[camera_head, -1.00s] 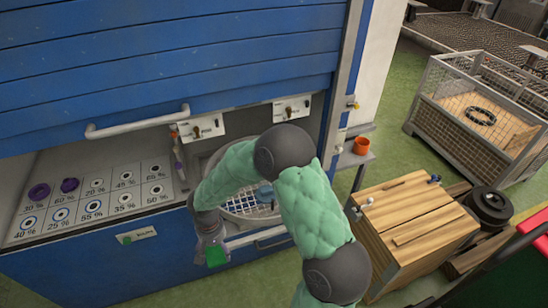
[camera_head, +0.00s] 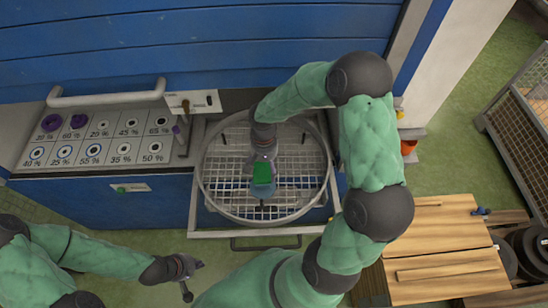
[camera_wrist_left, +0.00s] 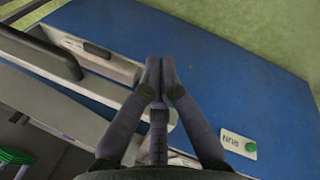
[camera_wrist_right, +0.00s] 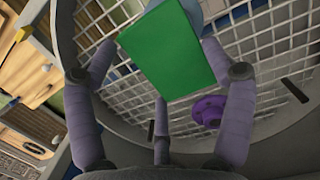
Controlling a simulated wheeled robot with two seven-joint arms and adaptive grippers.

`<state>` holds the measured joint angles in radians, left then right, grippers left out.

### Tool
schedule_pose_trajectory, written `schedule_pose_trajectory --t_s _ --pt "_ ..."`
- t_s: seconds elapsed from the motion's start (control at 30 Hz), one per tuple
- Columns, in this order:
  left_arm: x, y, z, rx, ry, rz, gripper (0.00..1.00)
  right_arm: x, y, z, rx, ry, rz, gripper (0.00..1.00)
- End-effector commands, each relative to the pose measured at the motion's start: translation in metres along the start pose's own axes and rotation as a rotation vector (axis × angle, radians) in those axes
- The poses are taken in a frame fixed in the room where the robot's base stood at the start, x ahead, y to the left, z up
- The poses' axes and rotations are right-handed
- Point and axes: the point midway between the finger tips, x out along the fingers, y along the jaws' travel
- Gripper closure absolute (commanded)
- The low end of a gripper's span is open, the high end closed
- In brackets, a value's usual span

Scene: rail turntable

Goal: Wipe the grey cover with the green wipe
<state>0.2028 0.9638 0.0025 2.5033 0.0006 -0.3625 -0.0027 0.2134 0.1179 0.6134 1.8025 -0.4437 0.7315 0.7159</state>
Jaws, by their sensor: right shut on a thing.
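The green wipe (camera_head: 261,173) is a flat green block in my right gripper (camera_head: 263,160), over the round mesh basket (camera_head: 212,200). In the right wrist view the wipe (camera_wrist_right: 165,52) is near the fingers of my shut right gripper (camera_wrist_right: 160,90) and hides part of the mesh. A blue-grey piece (camera_head: 263,190) shows just below the wipe, partly hidden; I cannot tell whether the wipe touches it or whether it is the grey cover. My left gripper (camera_head: 188,277) is empty in front of the blue cabinet, with fingertips together in the left wrist view (camera_wrist_left: 160,72).
A purple ring (camera_wrist_right: 208,110) lies on the mesh. A pull-out frame (camera_head: 215,233) holds the basket. The raised blue shutter (camera_head: 230,45) hangs behind. A panel with percentage-marked rings (camera_head: 95,140) is left. A wooden-topped cabinet (camera_head: 440,240) stands right.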

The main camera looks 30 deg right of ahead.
Motion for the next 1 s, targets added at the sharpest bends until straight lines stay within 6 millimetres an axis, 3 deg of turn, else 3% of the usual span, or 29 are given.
schedule_pose_trajectory --t_s 0.63,1.0 --pt "0.039 -0.014 -0.002 0.000 0.000 0.000 1.00 0.060 0.000 -0.009 0.000 0.000 -0.001 0.44" --pt "0.042 -0.015 -0.002 0.000 0.000 0.000 1.00 0.066 0.000 -0.010 0.000 0.001 -0.001 0.44"
